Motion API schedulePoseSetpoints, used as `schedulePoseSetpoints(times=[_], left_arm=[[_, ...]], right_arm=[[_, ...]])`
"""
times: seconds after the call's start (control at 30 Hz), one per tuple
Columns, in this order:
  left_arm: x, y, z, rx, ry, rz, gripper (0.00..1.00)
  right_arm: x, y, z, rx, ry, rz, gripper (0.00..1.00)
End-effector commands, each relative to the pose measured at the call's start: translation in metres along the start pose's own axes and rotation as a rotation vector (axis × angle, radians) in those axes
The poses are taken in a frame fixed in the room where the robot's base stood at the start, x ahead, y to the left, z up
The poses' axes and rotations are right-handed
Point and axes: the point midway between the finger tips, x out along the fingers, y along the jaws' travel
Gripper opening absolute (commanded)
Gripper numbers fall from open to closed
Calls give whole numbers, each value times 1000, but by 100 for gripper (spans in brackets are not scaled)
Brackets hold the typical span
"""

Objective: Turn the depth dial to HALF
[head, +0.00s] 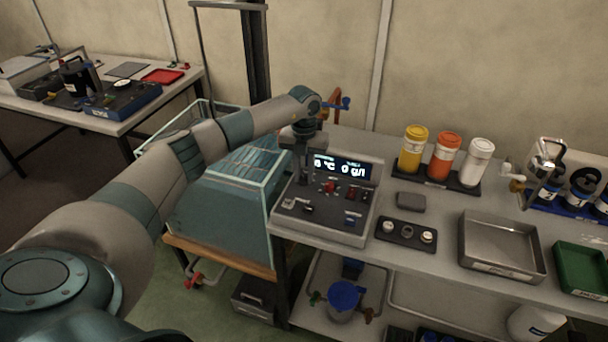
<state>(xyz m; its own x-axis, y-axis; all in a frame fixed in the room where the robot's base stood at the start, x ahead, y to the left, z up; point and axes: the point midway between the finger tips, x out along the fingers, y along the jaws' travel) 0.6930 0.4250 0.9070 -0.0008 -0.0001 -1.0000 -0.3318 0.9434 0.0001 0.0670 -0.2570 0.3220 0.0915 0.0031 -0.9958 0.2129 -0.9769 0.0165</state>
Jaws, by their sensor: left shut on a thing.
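The grey control console (334,233) stands at the left end of the bench, with a lit display (342,167) reading about "8 °C 0 g/l". My left gripper (303,181) points down at the console's upper left, beside the display. It is shut on a small control there, which I take to be the depth dial; the jaws hide the dial and its setting. A red knob (329,187) and several small dark switches sit to the right and below on the panel. Their labels are too small to read. My right gripper is not in view.
A glass-sided tank (222,208) stands left of the console. To the right are yellow, orange and white bottles (448,155), a dark tray with small knobs (406,234), a metal tray (501,267) and a green tray (582,268). A blue-handled valve (346,103) rises behind the gripper.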

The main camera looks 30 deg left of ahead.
Motion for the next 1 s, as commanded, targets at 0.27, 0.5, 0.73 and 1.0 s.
schedulePoseSetpoints(times=[0.27,0.5,0.73,1.0], left_arm=[[-1,0,1,-97,-3,-1,0],[-1,0,1,-113,-3,-1,0],[-2,1,1,-112,-3,-1,24],[-1,0,1,-110,-2,-1,40]], right_arm=[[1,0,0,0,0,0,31],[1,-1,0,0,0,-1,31],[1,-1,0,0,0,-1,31],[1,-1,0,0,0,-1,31]])
